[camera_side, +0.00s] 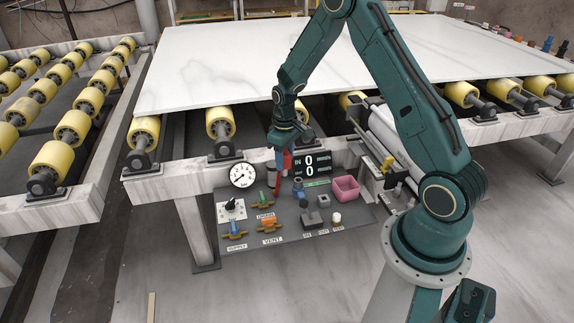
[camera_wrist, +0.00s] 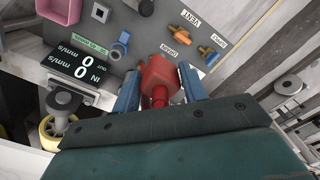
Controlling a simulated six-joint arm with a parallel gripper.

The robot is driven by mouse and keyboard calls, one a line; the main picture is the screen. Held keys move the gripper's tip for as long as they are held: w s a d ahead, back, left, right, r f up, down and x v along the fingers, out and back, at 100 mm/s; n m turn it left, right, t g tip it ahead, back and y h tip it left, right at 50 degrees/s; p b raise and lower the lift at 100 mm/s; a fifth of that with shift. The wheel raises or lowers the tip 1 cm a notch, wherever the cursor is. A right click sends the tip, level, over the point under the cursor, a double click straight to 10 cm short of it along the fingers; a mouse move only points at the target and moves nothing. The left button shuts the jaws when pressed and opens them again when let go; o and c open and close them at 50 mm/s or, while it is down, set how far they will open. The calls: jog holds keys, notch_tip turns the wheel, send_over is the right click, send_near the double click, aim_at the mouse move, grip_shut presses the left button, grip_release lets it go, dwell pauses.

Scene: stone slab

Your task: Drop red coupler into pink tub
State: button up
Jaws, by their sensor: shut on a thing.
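My gripper (camera_side: 280,160) is shut on the red coupler (camera_side: 287,162) and holds it raised in front of the slab's support rail, above the back of the grey panel. In the wrist view the red coupler (camera_wrist: 160,78) sits between the two blue fingers of my gripper (camera_wrist: 160,88). The pink tub (camera_side: 345,188) stands at the right side of the panel, to the right of my gripper and apart from it. In the wrist view part of the pink tub (camera_wrist: 61,11) shows at the top left corner, cut off by the frame edge.
A digital display (camera_side: 311,164) stands between my gripper and the tub. A round gauge (camera_side: 243,175) is to the left. The grey panel (camera_side: 285,232) carries several valves, knobs and a blue fitting (camera_side: 298,187). The white slab (camera_side: 230,65) and yellow rollers lie behind.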

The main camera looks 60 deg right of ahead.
jog(key=s+d+f, duration=0.3)
jog(key=s+d, duration=0.1)
jog(key=d, duration=0.4)
jog(key=s+d+f, duration=0.3)
jog(key=s+d, duration=0.2)
jog(key=d, duration=0.4)
jog(key=s+d+f, duration=0.3)
jog(key=s+d, duration=0.1)
jog(key=d, duration=0.4)
jog(key=shift+s+d+f, duration=0.2)
jog(key=shift+d, duration=0.05)
jog(key=shift+f, duration=0.1)
jog(key=shift+f, duration=2.85)
jog(key=o, duration=1.1)
jog(key=shift+r, duration=0.15)
notch_tip(320, 180, up, 14)
jog(key=shift+f, duration=0.25)
